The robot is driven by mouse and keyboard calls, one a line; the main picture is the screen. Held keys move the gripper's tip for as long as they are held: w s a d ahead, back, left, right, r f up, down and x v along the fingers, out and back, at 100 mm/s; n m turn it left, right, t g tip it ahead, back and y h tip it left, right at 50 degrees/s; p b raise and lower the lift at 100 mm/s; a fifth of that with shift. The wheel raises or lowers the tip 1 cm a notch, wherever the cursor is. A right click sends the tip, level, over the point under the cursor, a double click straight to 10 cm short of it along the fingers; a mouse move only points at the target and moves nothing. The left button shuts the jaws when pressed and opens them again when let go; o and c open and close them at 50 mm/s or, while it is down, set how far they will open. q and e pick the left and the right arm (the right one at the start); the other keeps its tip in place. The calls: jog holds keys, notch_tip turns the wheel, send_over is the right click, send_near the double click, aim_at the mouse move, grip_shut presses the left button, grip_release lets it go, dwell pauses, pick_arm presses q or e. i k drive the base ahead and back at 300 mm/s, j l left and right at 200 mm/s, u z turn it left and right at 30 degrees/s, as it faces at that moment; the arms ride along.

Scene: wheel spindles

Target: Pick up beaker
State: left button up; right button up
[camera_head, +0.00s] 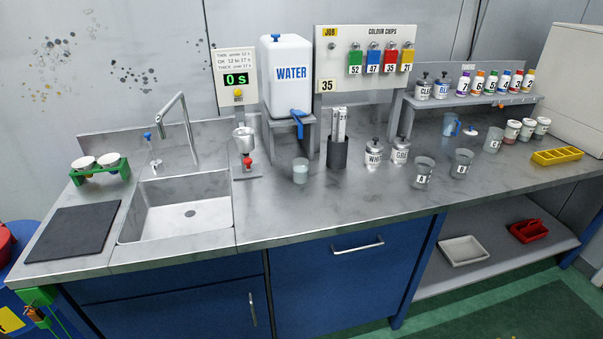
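A small translucent beaker (300,172) with pale greenish contents stands upright on the grey counter, right of the sink. Two grey see-through cups with labels, one at the front (424,173) and one to its right (461,164), stand on the counter's right half. A similar labelled grey cup (493,140) stands farther back. The labels are too small to read surely. Neither of my grippers shows in the head view.
The sink (187,210) with its tap is left of the beaker, with a dark mat (73,233) farther left. A water tank (287,75), a dark holder (338,153) and two lidded metal jars (374,154) stand nearby. The counter's front strip is clear.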

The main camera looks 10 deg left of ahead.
aim_at(301, 172)
jog(key=i+l+u, duration=0.1)
jog(key=l, duration=0.25)
jog(key=i+l+u, duration=0.1)
jog(key=i+l, duration=0.2)
jog(key=i+l+u, duration=0.1)
jog(key=l, duration=0.35)
jog(key=i+l, duration=0.25)
jog(key=l, duration=0.15)
jog(key=u, duration=0.05)
